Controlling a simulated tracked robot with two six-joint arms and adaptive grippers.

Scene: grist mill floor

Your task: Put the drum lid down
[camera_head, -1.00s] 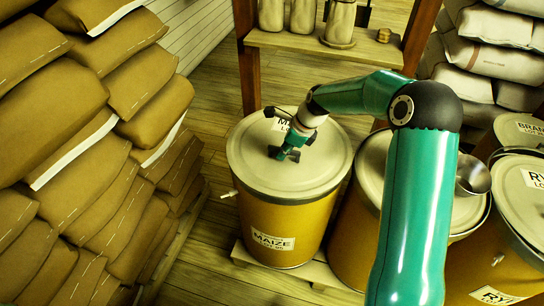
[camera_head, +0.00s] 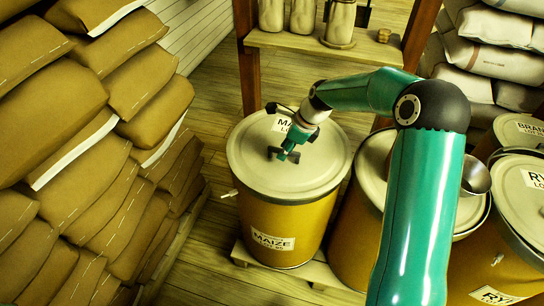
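The drum lid (camera_head: 315,170) is a pale round disc with a partly covered "MAIZE" label, lying level on top of the yellow maize drum (camera_head: 318,222). Whether the fingertips touch the lid is hard to tell. The gripper body and wrist hide part of the lid's label. My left gripper is not in view.
Several other lidded drums, including the rye drum (camera_head: 519,195), stand to the right, partly behind my arm. A metal scoop (camera_head: 476,175) is near them. Brown sacks (camera_head: 70,130) are piled at left. Bare floor shows left of the drum.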

